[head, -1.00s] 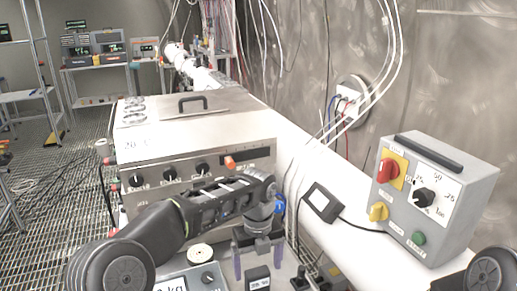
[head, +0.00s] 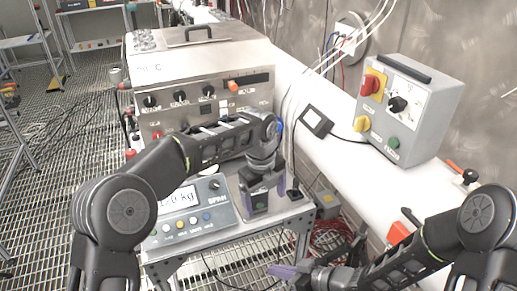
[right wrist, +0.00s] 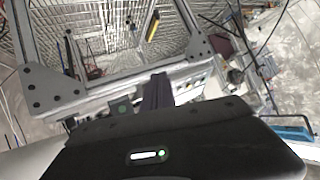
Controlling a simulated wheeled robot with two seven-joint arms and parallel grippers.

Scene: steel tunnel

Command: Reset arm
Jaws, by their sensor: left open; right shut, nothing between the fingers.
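My left arm reaches in from the left in the head view. My left gripper (head: 262,195) points down over the small table with its purple fingers apart. A small black box with a label (head: 259,198) shows between or just behind the fingers; I cannot tell if they touch it. My right gripper (head: 272,270) is low in the head view, in front of the table, with its purple fingers together, pointing left and empty. The closed fingers also show in the right wrist view (right wrist: 158,92), with a metal frame beyond.
A scale with a display (head: 190,208) stands on the table left of the left gripper. A steel oven-like unit (head: 200,75) is behind. A grey control box (head: 405,105) is at right on the white pipe (head: 345,165). Grating floor (head: 50,200) is open at left.

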